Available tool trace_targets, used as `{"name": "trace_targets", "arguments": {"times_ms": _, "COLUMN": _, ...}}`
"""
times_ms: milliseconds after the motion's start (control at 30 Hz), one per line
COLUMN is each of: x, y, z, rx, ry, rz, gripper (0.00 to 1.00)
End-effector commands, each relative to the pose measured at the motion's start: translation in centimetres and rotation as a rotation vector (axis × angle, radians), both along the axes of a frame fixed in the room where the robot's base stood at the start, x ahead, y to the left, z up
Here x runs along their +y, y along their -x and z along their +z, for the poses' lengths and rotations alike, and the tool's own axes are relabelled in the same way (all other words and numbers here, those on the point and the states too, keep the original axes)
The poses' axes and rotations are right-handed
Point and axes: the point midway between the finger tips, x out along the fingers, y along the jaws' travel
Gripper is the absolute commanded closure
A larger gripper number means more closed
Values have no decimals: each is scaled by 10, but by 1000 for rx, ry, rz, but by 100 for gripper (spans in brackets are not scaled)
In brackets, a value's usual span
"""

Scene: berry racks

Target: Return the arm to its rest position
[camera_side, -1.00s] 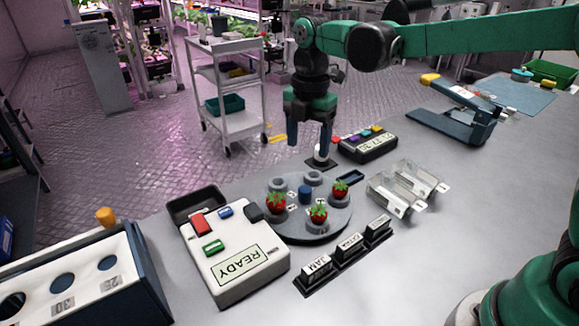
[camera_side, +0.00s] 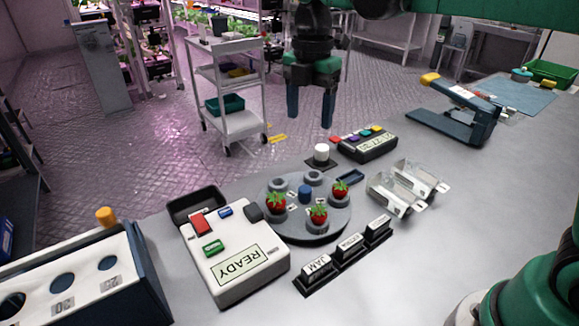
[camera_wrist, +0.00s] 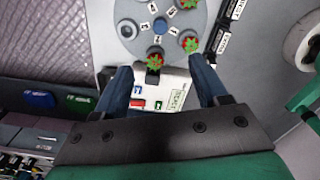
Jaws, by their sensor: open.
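My gripper (camera_side: 310,108) is open and empty, fingers pointing down, raised well above the table in the side view. In the wrist view my gripper (camera_wrist: 164,80) shows its two blue fingers apart, with the white READY device (camera_wrist: 175,88) far below between them. Nothing is between the fingertips. Several strawberries (camera_side: 276,203) sit on the round grey turntable (camera_side: 318,236). The turntable also shows at the top of the wrist view (camera_wrist: 140,42).
A white knob on a dark base (camera_side: 321,152) and a timer box with coloured buttons (camera_side: 366,146) stand behind the turntable. Clear boxes (camera_side: 408,187) and a row of labels including JAM (camera_side: 316,270) lie to the right. A blue stapler-like tool (camera_side: 455,118) stands farther right. Air around my gripper is free.

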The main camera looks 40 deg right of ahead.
Motion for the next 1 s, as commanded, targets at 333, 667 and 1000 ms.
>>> {"name": "trace_targets", "arguments": {"times_ms": 333, "x": -19, "y": 49, "z": -3, "rx": -231, "ry": -112, "rz": -762, "gripper": 34}}
{"name": "trace_targets", "arguments": {"times_ms": 667, "x": -36, "y": 104, "z": -42, "rx": -406, "ry": -478, "rz": -1652, "gripper": 34}}
{"name": "trace_targets", "arguments": {"times_ms": 1000, "x": -38, "y": 113, "z": -54, "rx": -414, "ry": -599, "rz": -1852, "gripper": 34}}
